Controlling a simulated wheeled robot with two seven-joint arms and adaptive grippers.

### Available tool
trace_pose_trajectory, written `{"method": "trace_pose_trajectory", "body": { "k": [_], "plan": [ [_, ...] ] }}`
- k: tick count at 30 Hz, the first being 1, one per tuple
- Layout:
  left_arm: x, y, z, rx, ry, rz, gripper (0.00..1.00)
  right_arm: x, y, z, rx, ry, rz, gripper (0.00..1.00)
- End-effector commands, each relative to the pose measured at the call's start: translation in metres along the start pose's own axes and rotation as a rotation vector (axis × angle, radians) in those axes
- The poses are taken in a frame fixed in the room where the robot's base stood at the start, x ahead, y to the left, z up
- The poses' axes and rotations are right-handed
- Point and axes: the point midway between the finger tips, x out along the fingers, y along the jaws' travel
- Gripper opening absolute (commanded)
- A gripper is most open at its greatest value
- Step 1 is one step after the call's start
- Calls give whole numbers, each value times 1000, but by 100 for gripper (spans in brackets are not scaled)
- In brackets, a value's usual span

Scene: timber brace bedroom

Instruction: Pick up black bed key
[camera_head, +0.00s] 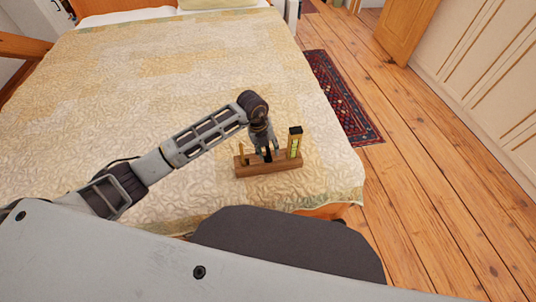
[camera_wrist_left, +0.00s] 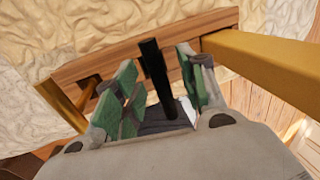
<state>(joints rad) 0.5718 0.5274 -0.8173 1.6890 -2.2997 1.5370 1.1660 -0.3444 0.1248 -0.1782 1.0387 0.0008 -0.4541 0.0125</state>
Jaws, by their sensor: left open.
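The black bed key (camera_wrist_left: 154,75) is a dark upright bar in the left wrist view. It rises from a wooden block (camera_wrist_left: 130,60) and stands between the two fingers of my left gripper (camera_wrist_left: 160,90), which is open. I cannot tell whether either finger touches it. In the head view my left gripper (camera_head: 265,153) points down over the wooden block (camera_head: 268,170) on the bed's near right part. The key is mostly hidden there by the gripper. My right gripper is not in view.
A tall brass-coloured piece with a black top (camera_head: 295,143) stands in the block, close right of my gripper. A short thin peg (camera_head: 242,153) stands at its left. The quilted bed (camera_head: 130,110) is otherwise clear; a patterned rug (camera_head: 340,97) lies on the floor beyond.

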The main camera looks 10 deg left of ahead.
Motion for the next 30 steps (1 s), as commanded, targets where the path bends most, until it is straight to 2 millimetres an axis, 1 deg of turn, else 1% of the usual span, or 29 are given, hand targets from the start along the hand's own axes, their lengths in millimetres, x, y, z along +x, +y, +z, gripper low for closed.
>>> {"method": "trace_pose_trajectory", "body": {
  "k": [3, 15, 24, 25, 30],
  "plan": [
    [3, 0, 0, 0, 0, 0, 41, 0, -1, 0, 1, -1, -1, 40],
    [2, 0, 0, 0, 0, 1, 41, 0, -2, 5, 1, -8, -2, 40],
    [2, 0, 0, 0, 0, 1, 3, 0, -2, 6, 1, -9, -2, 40],
    [2, 0, 0, 0, 0, 1, 0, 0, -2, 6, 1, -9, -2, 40],
    [2, 0, 0, 0, 0, 0, 0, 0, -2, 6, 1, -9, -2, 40]
  ]
}}
